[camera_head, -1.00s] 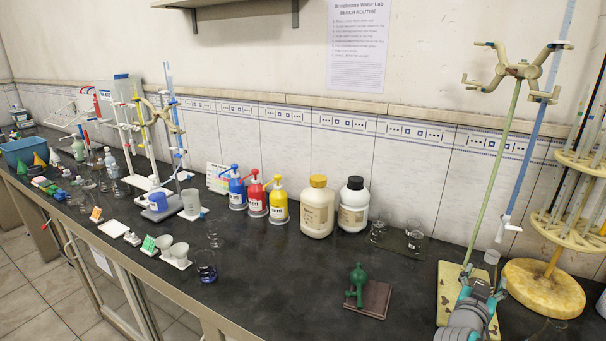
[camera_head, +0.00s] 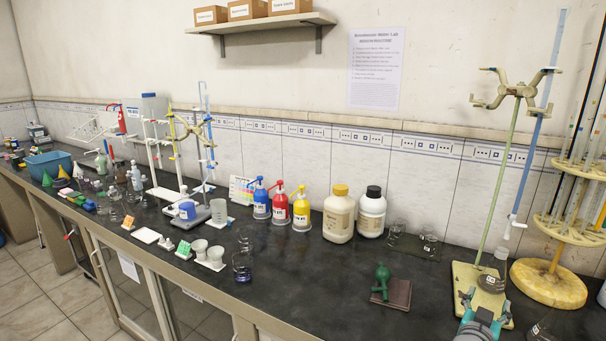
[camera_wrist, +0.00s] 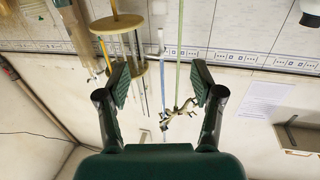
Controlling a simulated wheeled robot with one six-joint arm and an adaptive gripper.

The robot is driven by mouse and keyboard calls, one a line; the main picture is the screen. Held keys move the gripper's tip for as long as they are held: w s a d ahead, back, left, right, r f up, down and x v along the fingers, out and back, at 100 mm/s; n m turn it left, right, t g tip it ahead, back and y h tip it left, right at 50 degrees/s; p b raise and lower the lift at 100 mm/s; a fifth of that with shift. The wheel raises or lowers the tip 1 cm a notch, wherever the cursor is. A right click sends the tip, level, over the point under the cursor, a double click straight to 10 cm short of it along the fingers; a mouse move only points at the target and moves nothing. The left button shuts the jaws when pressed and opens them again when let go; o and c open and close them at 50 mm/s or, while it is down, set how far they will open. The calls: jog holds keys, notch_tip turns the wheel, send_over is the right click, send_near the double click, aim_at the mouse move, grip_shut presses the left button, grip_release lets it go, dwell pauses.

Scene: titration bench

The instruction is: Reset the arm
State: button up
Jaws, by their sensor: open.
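My gripper (camera_head: 482,306) is low at the right in the head view, over the front of the burette stand's cream base (camera_head: 465,278). In the wrist view my gripper (camera_wrist: 160,85) has its two dark green fingers wide apart, with nothing between the pads. A small glass vessel (camera_head: 490,283) is on the stand's base, just beyond the fingers and apart from them. The stand's pale green rod and double clamp (camera_head: 516,90) rise behind, with a blue burette (camera_head: 529,160) beside the rod. The clamp also shows upside down in the wrist view (camera_wrist: 178,112).
A round pipette rack (camera_head: 548,284) stands close on the right. A green bulb (camera_head: 382,277) on a brown pad (camera_head: 398,294) lies to the left. White bottles (camera_head: 339,215) and colored dispensers stand along the wall.

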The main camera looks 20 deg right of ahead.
jog(key=s+a+f+n+t+y, duration=0.1)
jog(key=a+f, duration=0.3)
jog(key=a, duration=0.1)
jog(key=s+a+f+n+t+y, duration=0.1)
jog(key=a+f+n+y, duration=0.1)
jog(key=a, duration=0.3)
jog(key=s+a+f+n+t+y, duration=0.1)
jog(key=a+f+n+t+y, duration=0.1)
jog(key=a+f, duration=0.3)
jog(key=shift+a+f, duration=0.35)
jog(key=shift+a, duration=0.05)
jog(key=s+a+f+n+t+y, duration=0.1)
jog(key=s+a+f+n+y, duration=0.25)
jog(key=s+a, duration=0.65)
jog(key=s+a+f+n+t+y, duration=0.2)
jog(key=s+a+y, duration=0.2)
jog(key=s+a, duration=0.6)
jog(key=s+a+r+n+y, duration=0.2)
jog(key=s+a+r, duration=0.3)
jog(key=s, duration=0.5)
jog(key=shift+s+a+g+y, duration=0.25)
jog(key=shift+a+g+y, duration=0.05)
jog(key=shift+a+y, duration=0.3)
